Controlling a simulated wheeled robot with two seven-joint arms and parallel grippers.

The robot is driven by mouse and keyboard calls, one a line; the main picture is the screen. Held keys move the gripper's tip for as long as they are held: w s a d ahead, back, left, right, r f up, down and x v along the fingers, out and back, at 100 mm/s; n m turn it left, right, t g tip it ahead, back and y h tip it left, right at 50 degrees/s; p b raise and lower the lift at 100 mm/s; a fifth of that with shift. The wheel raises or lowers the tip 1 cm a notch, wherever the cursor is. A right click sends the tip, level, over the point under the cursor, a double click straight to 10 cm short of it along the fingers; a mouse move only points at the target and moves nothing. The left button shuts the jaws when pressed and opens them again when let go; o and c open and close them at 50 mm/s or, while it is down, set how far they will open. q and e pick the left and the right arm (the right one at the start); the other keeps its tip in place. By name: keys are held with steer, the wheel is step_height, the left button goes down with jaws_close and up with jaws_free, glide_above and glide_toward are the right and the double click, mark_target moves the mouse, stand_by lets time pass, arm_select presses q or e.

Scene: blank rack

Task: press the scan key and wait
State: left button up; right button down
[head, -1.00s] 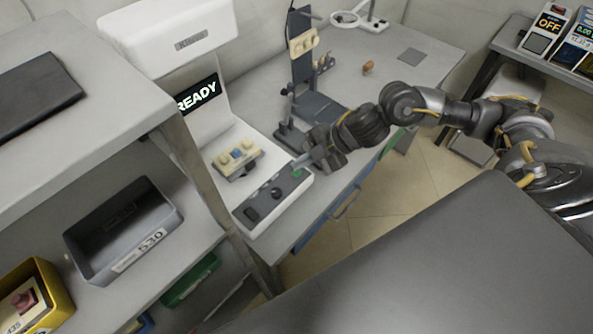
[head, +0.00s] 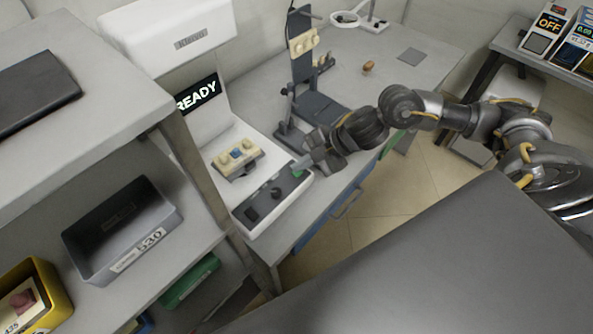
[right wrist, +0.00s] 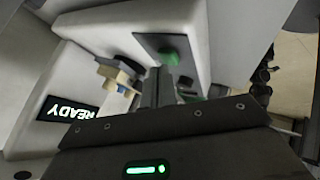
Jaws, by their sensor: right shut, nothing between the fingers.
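The white scanner (head: 215,115) stands at the back left of the bench, and its screen (head: 197,95) reads READY. Its control panel (head: 262,208) is the dark strip along the front edge, with a black knob (head: 276,193). In the right wrist view the green scan key (right wrist: 170,57) shows on the panel just beyond my fingertips. My right gripper (head: 297,166) is shut and empty, with its tips at the key end of the panel. I cannot tell whether they touch the key. A cream part with a blue patch (head: 237,158) sits on the scanner's bed. My left gripper is not in view.
A dark stand holding a cream part (head: 303,42) is behind my right gripper. A ring-shaped magnifier (head: 345,18) and a small brown piece (head: 369,67) are farther back. A shelf with a grey bin (head: 120,232) and a yellow bin (head: 35,300) is at left.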

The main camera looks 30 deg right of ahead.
mark_target(301, 171)
steer(key=shift+f, duration=0.45)
stand_by(0.5)
steer(key=shift+r, duration=0.1)
steer(key=shift+r+p, duration=0.75)
steer(key=shift+r, duration=0.1)
step_height(301, 171, up, 5)
steer(key=p, duration=0.5)
stand_by(0.5)
